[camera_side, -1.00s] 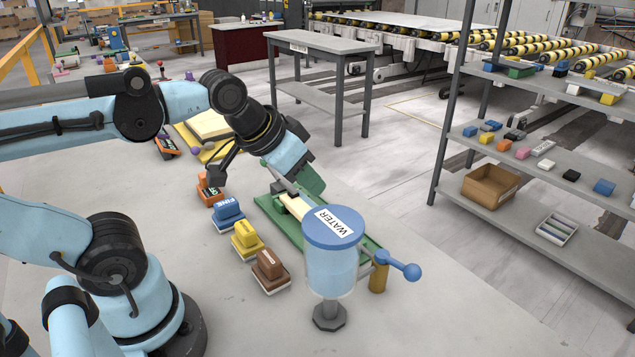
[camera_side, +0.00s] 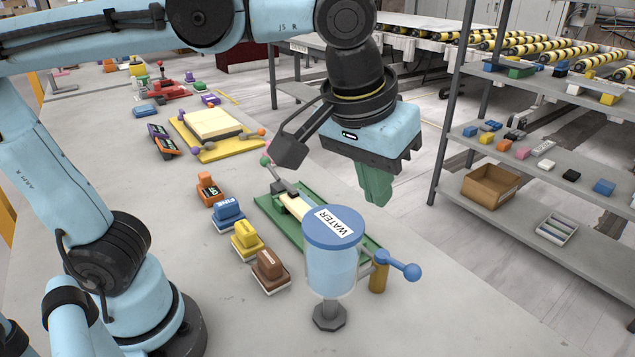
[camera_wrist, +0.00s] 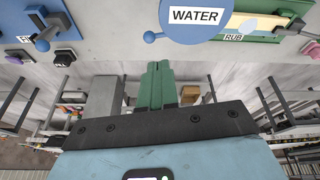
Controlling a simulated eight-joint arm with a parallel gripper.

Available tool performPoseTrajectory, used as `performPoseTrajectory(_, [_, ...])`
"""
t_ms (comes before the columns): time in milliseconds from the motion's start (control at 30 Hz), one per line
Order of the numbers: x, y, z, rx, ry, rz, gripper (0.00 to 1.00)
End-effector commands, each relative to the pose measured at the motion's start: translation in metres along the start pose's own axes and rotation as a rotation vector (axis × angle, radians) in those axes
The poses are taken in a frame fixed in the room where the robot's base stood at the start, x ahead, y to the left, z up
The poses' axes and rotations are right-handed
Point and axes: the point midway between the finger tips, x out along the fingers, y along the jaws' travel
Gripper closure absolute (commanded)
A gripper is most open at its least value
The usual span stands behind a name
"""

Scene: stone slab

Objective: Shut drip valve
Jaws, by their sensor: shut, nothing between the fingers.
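The water tank (camera_side: 330,270) is a clear blue cylinder with a blue lid marked WATER, standing on a dark foot. Its valve lever (camera_side: 392,261) sticks out to the right and ends in a blue ball (camera_side: 412,271). In the wrist view the lid (camera_wrist: 190,30) is at the top, with the ball (camera_wrist: 149,37) at its left. My gripper (camera_side: 378,200) has green fingers, shut and empty, pointing down. It is raised above and behind the lever, apart from it. In the wrist view its fingertips (camera_wrist: 158,66) lie below the ball.
A green rig with a pale slab (camera_side: 292,205) lies behind the tank. Blue FINE (camera_side: 228,212), yellow (camera_side: 246,238), brown (camera_side: 269,268) and orange (camera_side: 208,190) blocks line its left side. A yellow tray (camera_side: 215,130) is further back. The bench right of the lever is clear.

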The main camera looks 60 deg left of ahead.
Motion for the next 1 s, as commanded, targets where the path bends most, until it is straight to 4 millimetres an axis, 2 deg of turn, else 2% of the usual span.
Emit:
performPoseTrajectory(33, [-0.001,0.014,0.005,-0.006,-0.009,-0.013,1.00])
performPoseTrajectory(233, [-0.004,0.050,0.026,-0.063,-0.020,-0.072,1.00])
performPoseTrajectory(533, [0.037,0.045,0.038,-0.073,-0.020,-0.073,1.00])
performPoseTrajectory(700, [0.044,0.044,0.040,-0.073,-0.020,-0.073,1.00])
performPoseTrajectory(1000, [0.044,0.044,0.040,-0.073,-0.020,-0.072,1.00])
